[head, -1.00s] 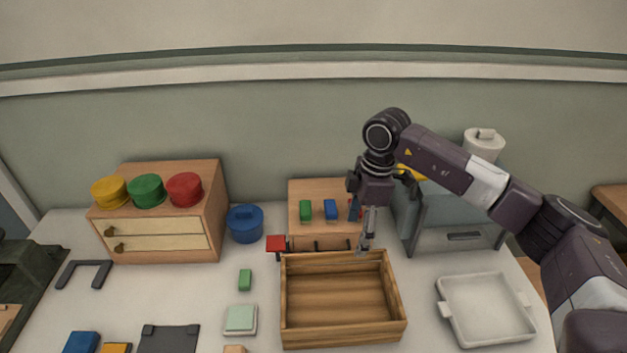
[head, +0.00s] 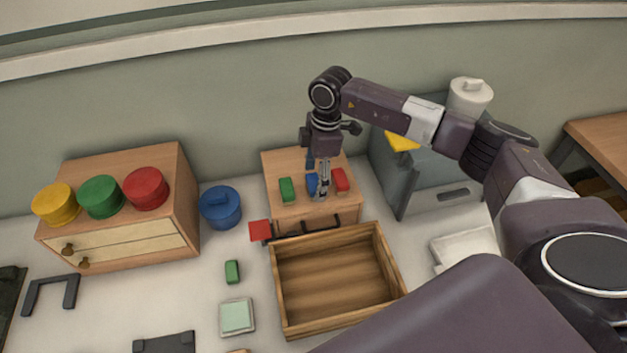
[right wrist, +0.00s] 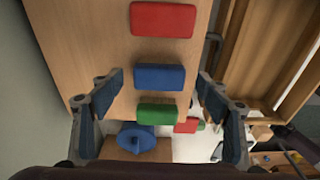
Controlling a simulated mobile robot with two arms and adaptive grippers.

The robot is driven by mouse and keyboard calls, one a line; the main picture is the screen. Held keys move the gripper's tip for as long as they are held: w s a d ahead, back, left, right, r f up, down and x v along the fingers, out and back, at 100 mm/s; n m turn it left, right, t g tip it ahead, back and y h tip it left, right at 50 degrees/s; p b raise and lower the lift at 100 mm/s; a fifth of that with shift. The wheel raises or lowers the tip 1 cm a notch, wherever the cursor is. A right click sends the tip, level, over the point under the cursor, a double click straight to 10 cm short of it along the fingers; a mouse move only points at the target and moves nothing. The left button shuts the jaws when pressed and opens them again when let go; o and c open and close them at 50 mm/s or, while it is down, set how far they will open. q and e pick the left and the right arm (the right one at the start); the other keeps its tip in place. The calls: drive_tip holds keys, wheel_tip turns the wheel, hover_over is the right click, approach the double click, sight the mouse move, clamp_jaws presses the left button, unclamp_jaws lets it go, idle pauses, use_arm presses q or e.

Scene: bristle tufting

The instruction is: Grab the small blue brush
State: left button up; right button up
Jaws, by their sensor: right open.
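The small blue brush (head: 311,184) lies on top of the small wooden drawer cabinet (head: 296,211), between a green brush (head: 287,190) and a red brush (head: 340,180). My right gripper (head: 322,192) points down over it and partly hides it in the head view. In the right wrist view the blue brush (right wrist: 159,77) lies crosswise between the two open fingers of my right gripper (right wrist: 160,84), with a gap at each end. The green brush (right wrist: 157,113) and red brush (right wrist: 162,19) lie on either side of it. My left gripper is not in view.
An open wooden box (head: 335,282) stands in front of the cabinet. A blue lidded pot (head: 221,208) stands left of it, and a grey cabinet (head: 425,175) right. A white tray (head: 467,247) is partly hidden by my arm. A small green block (head: 232,272) lies left of the box.

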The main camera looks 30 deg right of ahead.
wheel_tip(320, 180, down, 2)
drive_tip(key=shift+w+a, duration=0.1)
drive_tip(key=shift+w, duration=0.05)
drive_tip(key=c, duration=1.2)
drive_tip(key=shift+r, duration=0.15)
